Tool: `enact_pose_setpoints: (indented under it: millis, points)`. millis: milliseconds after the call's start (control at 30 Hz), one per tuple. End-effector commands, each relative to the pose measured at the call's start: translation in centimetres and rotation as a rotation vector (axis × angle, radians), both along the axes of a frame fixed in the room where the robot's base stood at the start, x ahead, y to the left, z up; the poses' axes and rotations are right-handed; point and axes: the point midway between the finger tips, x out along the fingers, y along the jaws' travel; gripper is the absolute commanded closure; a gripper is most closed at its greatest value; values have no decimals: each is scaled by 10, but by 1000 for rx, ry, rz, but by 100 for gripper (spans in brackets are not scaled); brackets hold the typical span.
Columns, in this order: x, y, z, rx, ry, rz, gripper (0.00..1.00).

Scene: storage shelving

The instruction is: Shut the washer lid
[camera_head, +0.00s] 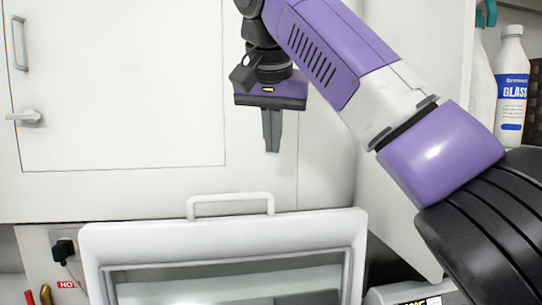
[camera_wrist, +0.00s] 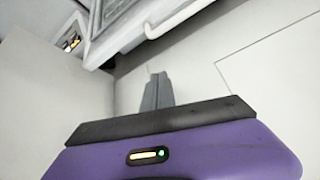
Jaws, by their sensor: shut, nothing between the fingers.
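The washer lid (camera_head: 222,235) stands raised in the lower middle of the head view, a white frame around a glassy panel with a white bar handle (camera_head: 230,197) on its top edge. My gripper (camera_head: 272,147) points down above the handle's right end in that picture, with its fingers together and nothing between them. A gap shows between fingertips and handle. In the wrist view my gripper (camera_wrist: 156,78) shows closed fingers, with the lid's handle (camera_wrist: 178,20) and the lid's frame (camera_wrist: 112,30) at the top. The washer body below the lid is mostly out of view.
A white cabinet door (camera_head: 120,90) with handles is behind at left. A glass cleaner bottle (camera_head: 512,85) stands on a shelf at right. A plug (camera_head: 63,250) sits in the wall near a HOT label at lower left. A white side panel (camera_head: 415,140) rises behind my arm.

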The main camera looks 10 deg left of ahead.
Motion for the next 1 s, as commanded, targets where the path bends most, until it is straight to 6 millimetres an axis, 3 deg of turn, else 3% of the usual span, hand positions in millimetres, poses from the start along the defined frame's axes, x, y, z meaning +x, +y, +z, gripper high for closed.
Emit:
enact_pose_setpoints:
  millis: [467, 800, 1000]
  points:
    - [50, 3, -73, -1, 2, 0, 100]
    - [20, 7, -82, 0, -3, 5, 100]
    - [12, 7, -85, 0, -1, 4, 100]
